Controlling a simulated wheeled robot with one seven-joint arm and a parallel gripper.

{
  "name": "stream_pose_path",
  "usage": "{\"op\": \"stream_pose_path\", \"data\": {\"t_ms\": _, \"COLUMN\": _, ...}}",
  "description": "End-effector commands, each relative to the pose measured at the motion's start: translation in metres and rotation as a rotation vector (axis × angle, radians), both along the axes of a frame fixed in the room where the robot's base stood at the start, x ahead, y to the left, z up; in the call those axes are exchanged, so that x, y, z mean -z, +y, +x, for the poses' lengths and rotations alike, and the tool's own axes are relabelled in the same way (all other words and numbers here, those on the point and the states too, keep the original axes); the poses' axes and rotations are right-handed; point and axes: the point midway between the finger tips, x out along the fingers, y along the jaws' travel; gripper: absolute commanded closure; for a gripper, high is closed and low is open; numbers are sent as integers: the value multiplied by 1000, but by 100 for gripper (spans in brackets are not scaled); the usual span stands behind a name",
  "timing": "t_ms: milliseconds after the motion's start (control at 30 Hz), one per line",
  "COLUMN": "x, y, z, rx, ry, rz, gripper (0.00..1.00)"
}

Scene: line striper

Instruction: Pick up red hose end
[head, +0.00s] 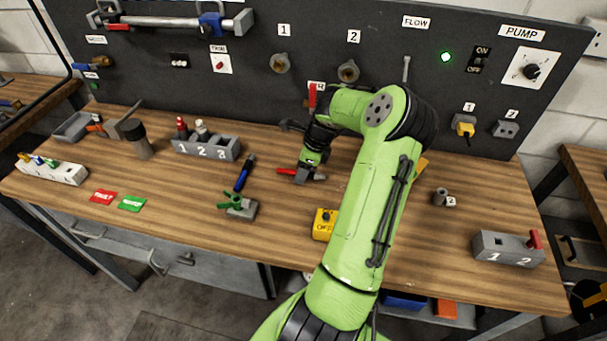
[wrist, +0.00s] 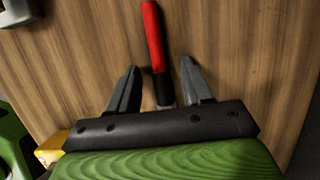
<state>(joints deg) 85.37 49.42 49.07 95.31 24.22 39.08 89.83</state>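A slim red rod with a dark collar and grey end lies on the wooden bench; it looks like the red hose end (wrist: 153,35). In the wrist view it runs from the top edge down between my fingers. My gripper (wrist: 160,68) points down close over the bench. Its two fingers are apart, one on each side of the rod, with visible gaps. The rod's lower end is partly hidden by the gripper body.
A yellow box (head: 323,224) and a green-handled clamp (head: 238,206) stand in front of my gripper. A blue pen-like tool (head: 245,173) lies to the left. A grey block marked 1 and 2 (head: 505,249) holds a red piece at right. The dark panel (head: 250,95) rises behind.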

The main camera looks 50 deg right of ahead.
Motion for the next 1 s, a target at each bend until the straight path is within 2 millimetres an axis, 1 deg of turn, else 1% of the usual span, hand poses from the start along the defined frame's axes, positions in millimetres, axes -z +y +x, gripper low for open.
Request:
{"op": "stream_pose_path", "data": {"t_ms": 33, "x": 0, "y": 0, "z": 0, "rx": 0, "ry": 0, "rz": 0, "gripper": 59}}
{"op": "stream_pose_path", "data": {"t_ms": 300, "x": 0, "y": 0, "z": 0, "rx": 0, "ry": 0, "rz": 0, "gripper": 100}}
{"op": "stream_pose_path", "data": {"t_ms": 567, "x": -1, "y": 0, "z": 0, "rx": 0, "ry": 0, "rz": 0, "gripper": 100}}
{"op": "stream_pose_path", "data": {"t_ms": 633, "x": -7, "y": 0, "z": 0, "rx": 1, "ry": -1, "rz": -2, "gripper": 100}}
{"op": "stream_pose_path", "data": {"t_ms": 667, "x": -11, "y": 0, "z": 0, "rx": 1, "ry": -1, "rz": -2, "gripper": 100}}
{"op": "stream_pose_path", "data": {"t_ms": 767, "x": -35, "y": -1, "z": 0, "rx": 0, "ry": -2, "rz": -5, "gripper": 100}}
{"op": "stream_pose_path", "data": {"t_ms": 800, "x": -47, "y": -1, "z": 0, "rx": 0, "ry": -3, "rz": -6, "gripper": 100}}
{"op": "stream_pose_path", "data": {"t_ms": 900, "x": -72, "y": -1, "z": 0, "rx": 1, "ry": -2, "rz": -5, "gripper": 100}}
{"op": "stream_pose_path", "data": {"t_ms": 1000, "x": -90, "y": -1, "z": 0, "rx": 0, "ry": -1, "rz": -3, "gripper": 100}}
